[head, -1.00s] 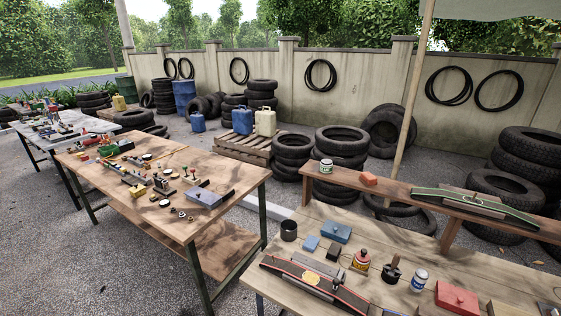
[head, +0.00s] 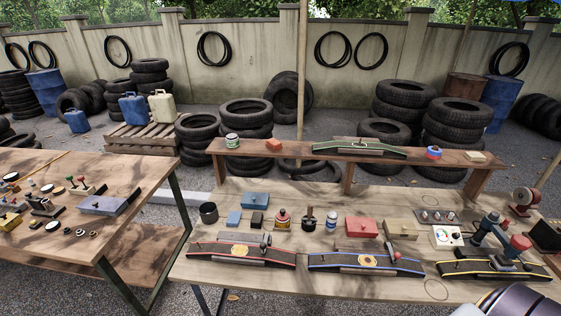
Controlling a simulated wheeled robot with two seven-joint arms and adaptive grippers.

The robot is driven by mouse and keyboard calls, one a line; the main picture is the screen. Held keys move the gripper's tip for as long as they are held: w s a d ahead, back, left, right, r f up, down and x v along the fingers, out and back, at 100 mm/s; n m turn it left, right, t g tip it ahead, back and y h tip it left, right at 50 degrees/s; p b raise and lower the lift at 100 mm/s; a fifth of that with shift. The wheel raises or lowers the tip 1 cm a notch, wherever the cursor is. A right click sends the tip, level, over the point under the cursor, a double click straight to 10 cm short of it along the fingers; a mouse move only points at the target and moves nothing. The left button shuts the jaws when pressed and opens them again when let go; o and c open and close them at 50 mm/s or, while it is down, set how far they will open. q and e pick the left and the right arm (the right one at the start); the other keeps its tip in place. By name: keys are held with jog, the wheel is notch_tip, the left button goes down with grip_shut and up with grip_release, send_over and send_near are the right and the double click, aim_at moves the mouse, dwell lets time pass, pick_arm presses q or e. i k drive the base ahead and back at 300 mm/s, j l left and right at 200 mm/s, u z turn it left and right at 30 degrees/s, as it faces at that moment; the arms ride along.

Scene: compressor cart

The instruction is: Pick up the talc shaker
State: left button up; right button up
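I cannot read any label that names the talc shaker. A small white and blue can (head: 331,221), standing upright among the goods on the near workbench (head: 215,272), looks most like a shaker. A white and green tin (head: 232,141) stands at the left end of the raised wooden shelf (head: 340,160) behind.
A red box (head: 361,227) and a tan box (head: 400,229) lie right of the can. Several dark trays with coloured edges (head: 241,255) line the bench front. A blue and red clamp-like device (head: 490,235) stands at right. Another table (head: 140,170) is at left.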

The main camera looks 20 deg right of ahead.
aim_at(331, 222)
jog(key=z, duration=1.35)
